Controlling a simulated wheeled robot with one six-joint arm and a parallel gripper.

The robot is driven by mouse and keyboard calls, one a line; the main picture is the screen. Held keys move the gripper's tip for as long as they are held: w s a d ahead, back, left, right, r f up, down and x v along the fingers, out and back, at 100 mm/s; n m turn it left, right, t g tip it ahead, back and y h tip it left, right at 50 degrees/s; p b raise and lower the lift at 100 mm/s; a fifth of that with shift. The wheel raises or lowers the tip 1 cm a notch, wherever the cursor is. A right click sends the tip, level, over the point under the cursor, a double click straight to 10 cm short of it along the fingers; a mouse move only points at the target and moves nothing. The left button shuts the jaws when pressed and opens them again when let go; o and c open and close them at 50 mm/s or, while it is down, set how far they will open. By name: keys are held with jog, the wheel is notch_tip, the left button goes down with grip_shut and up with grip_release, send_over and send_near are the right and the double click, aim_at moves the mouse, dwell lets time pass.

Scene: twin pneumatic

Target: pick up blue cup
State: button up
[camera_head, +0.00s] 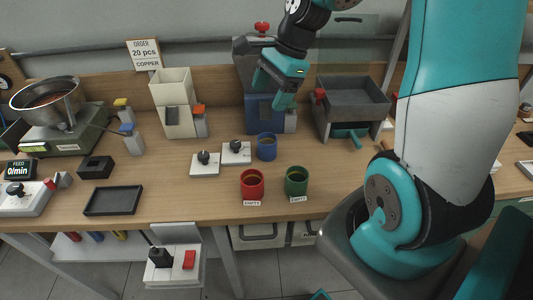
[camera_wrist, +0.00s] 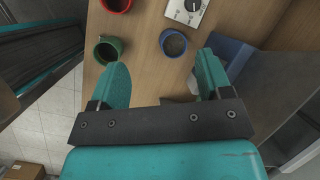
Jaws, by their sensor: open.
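The blue cup (camera_head: 266,147) stands upright on the wooden table, right of the white knob plates and in front of the blue machine base. In the wrist view the blue cup (camera_wrist: 173,43) lies ahead of my gripper (camera_wrist: 163,72), between the lines of its two teal fingers. My gripper is open and empty, and its fingers are apart from the cup. In the head view my gripper (camera_head: 272,90) hangs above and behind the cup, before the blue machine.
A red cup (camera_head: 252,184) and a green cup (camera_head: 297,181) stand nearer the front edge, with "EMPTY" labels. White knob plates (camera_head: 205,167) sit left of the blue cup. A grey hopper (camera_head: 353,98) stands at right. A black tray (camera_head: 113,201) lies at left.

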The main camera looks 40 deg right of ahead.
jog(key=d+f+m, duration=0.4)
jog(key=d+m, duration=0.2)
jog(key=d, duration=0.1)
send_near(259, 154)
jog(key=shift+d+f+t, duration=0.2)
jog(key=shift+f+t, duration=0.05)
jog(key=shift+t, duration=0.05)
jog(key=shift+p+x, duration=1)
jog(key=shift+x, duration=2.05)
jog(key=shift+w+d, duration=0.1)
jog(key=shift+d, duration=0.05)
jog(key=c, duration=0.8)
jog(key=shift+r, duration=0.1)
notch_tip(259, 154, up, 20)
jog(key=shift+f+b, duration=0.1)
jog(key=shift+b, duration=0.55)
